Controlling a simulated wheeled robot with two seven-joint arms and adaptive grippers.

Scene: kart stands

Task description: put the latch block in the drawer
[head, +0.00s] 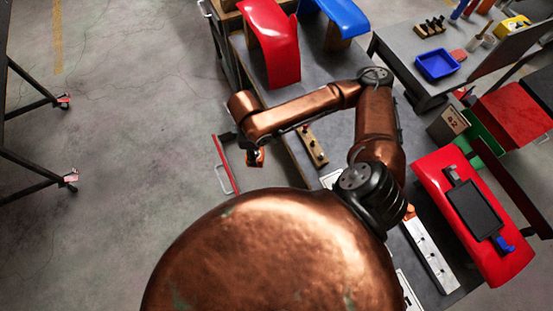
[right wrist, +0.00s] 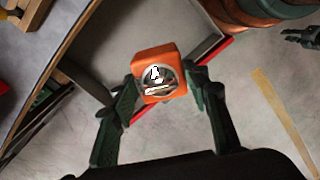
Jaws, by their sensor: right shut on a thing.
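The latch block (right wrist: 152,57) is orange with a round metallic face. My right gripper (right wrist: 160,78) is shut on it, one dark green finger on each side. In the head view the block (head: 257,158) shows small below my right gripper (head: 246,147), beside the bench. The drawer is pulled out from the bench; its red front (head: 225,163) with a pale handle shows left of the block. In the right wrist view the grey drawer (right wrist: 110,38) lies behind the block, which hides part of its red edge. A dark, finger-like part, possibly my left gripper (right wrist: 302,37), shows at the upper right; its opening is unclear.
The grey bench (head: 285,115) carries a red curved panel (head: 270,45) and a wooden strip with knobs (head: 313,147). A second bench holds a blue tray (head: 437,65). A red panel with a dark screen (head: 477,208) is at right. The floor left of the drawer is clear.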

